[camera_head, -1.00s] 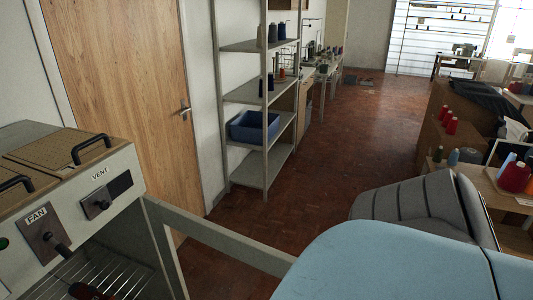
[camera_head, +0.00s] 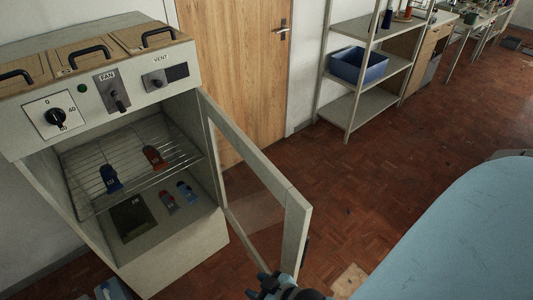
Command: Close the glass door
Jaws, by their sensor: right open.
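The glass door (camera_head: 296,215) stands swung open from the right side of the pale grey cabinet (camera_head: 190,245). It has a pale frame around a clear pane and juts toward me and to the right. My right gripper (camera_head: 262,284) is at the bottom edge of the view, open, close to the lower free end of the door frame. I cannot tell whether it touches the frame. My left gripper is not in view.
Inside the cabinet, a wire rack (camera_head: 130,160) holds a dark blue and an orange-red item, with more small items below. A light blue rounded surface (camera_head: 460,230) fills the lower right. A wooden door (camera_head: 235,70) and shelf unit (camera_head: 352,105) stand behind. Brown floor is clear between.

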